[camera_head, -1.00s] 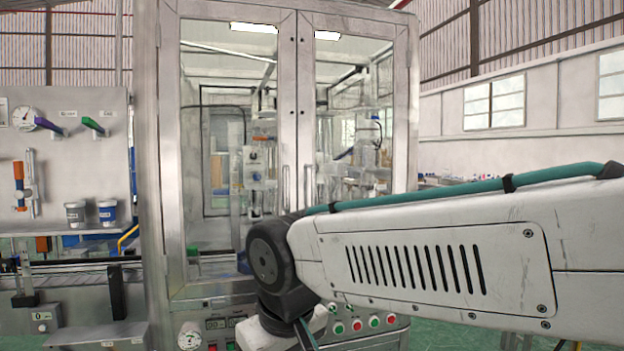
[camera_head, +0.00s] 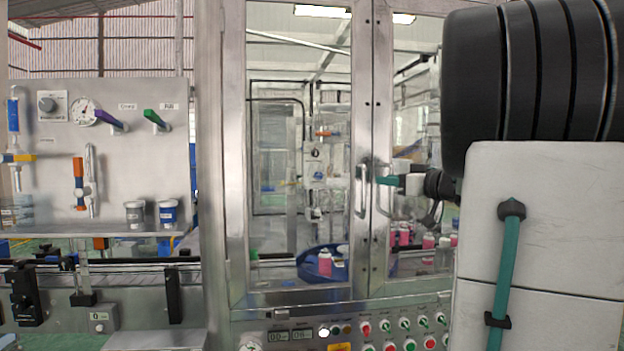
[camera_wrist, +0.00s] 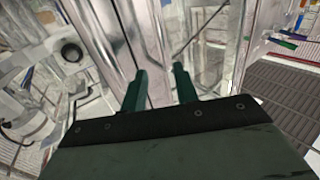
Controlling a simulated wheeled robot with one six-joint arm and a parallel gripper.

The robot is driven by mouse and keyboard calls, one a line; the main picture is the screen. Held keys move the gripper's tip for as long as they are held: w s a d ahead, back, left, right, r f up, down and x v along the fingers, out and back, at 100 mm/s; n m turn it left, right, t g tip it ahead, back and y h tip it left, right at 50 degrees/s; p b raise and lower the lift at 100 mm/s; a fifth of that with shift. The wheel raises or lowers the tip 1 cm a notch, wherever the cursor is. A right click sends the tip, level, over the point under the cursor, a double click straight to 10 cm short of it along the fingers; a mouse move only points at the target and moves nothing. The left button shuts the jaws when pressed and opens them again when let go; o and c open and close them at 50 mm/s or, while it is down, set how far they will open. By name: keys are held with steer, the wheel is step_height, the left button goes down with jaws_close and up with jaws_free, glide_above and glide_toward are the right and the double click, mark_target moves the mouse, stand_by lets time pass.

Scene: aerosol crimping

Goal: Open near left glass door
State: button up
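The near left glass door (camera_head: 238,200) is a metal-framed pane on the front of the machine cabinet. It looks shut. Its vertical bar handle (camera_head: 361,190) is on its right edge, beside the handle (camera_head: 383,195) of the right glass door (camera_head: 380,80). My gripper (camera_head: 380,180) reaches in from the right, its green fingertips close to the two handles. I cannot tell whether it touches either one. In the wrist view the two green fingers (camera_wrist: 160,76) stand apart in front of metal door framing, with no handle clearly held between them.
A control panel with buttons (camera_head: 400,325) runs below the doors. A blue round tray (camera_head: 308,268) with pink bottles shows behind the glass. A grey board (camera_head: 60,130) with valves and a conveyor (camera_head: 120,265) stand left. My arm blocks the right side.

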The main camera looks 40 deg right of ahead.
steer(key=w+a, duration=0.1)
steer(key=w, duration=0.7)
steer(key=shift+y, duration=0.4)
steer(key=shift+s, duration=0.1)
jaws_close()
steer(key=shift+d, duration=0.1)
